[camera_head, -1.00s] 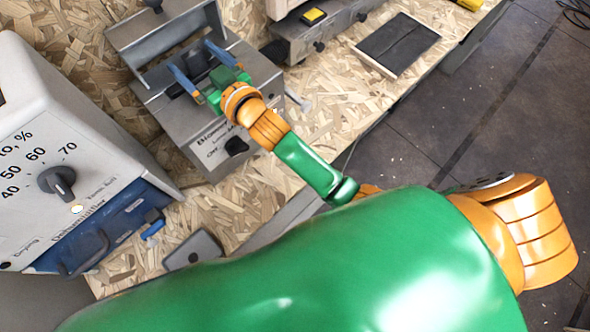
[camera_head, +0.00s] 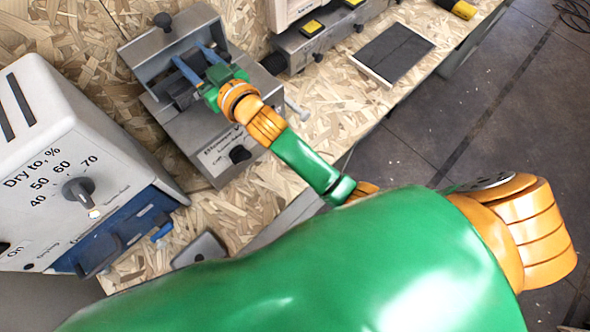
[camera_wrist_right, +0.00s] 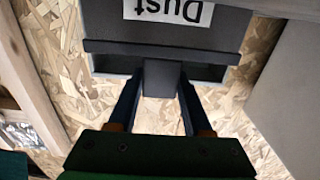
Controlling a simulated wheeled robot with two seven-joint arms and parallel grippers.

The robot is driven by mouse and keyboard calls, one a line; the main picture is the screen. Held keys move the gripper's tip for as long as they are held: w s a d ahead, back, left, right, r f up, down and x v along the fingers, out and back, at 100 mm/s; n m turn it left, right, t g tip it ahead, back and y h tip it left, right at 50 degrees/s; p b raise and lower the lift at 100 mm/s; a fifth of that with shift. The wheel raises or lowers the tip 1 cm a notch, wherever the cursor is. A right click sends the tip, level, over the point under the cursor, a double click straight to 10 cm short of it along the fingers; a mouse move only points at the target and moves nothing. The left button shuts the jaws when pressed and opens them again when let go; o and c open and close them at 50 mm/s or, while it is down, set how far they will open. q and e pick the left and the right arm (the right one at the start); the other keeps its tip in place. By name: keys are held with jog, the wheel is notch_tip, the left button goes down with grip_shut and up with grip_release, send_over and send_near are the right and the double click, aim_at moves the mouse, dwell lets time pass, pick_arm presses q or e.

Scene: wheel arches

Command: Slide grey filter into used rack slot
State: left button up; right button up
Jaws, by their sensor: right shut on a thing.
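My right gripper (camera_head: 200,64) reaches over the open grey metal device (camera_head: 215,145) on the bench, its blue fingers pointing toward the raised lid. In the right wrist view the gripper (camera_wrist_right: 157,88) is shut on a grey tab, which I take to be part of the grey filter (camera_wrist_right: 160,78). A dark grey bar crosses above the tab. Behind it is a dark panel (camera_wrist_right: 215,32) with a white label reading "Dust", upside down. I cannot tell whether bar and panel are one piece with the tab. A used rack slot cannot be made out. My left gripper is out of view.
A white dryer (camera_head: 50,130) with a dial and blue front stands at the left. A grey unit (camera_head: 315,45) stands behind, right of the device. A dark pad (camera_head: 392,53) lies on the wooden bench. A clear bench strip lies right of the device.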

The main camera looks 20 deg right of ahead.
notch_tip(320, 180, up, 6)
jog(key=p, duration=0.4)
jog(key=shift+f, duration=0.2)
jog(key=shift+r, duration=0.3)
notch_tip(320, 180, up, 5)
jog(key=shift+f, duration=0.2)
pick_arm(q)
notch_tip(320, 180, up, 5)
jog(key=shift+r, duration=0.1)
